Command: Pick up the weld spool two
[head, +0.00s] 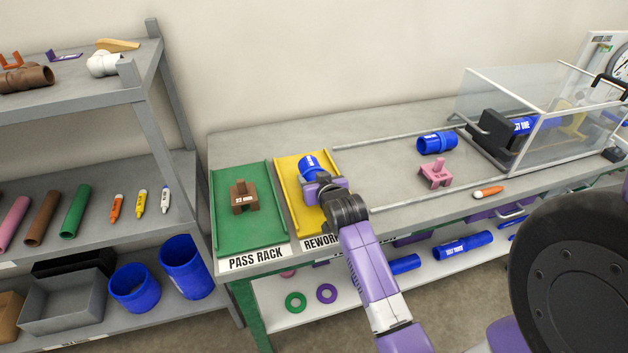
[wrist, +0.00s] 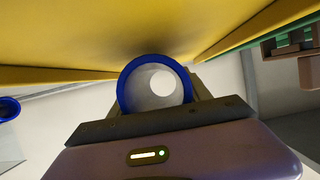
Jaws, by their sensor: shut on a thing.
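My gripper (head: 322,186) is over the yellow rework tray (head: 288,180), shut on a blue spool (head: 308,164). In the wrist view the spool's open end (wrist: 155,59) faces the camera as a blue ring with a pale bore. The yellow tray (wrist: 110,30) is close beside it; I cannot tell whether they touch. My gripper hides part of the held spool, and I cannot read a number on it. Another blue spool (head: 437,142) with a small label lies on the grey bench to the right.
A green pass rack (head: 228,222) with a brown block (head: 244,197) adjoins the yellow tray on the left. A pink stand (head: 436,174) and an orange marker (head: 488,192) are on the bench. A clear-walled box (head: 560,140) stands at right. Grey shelves (head: 80,245) stand left.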

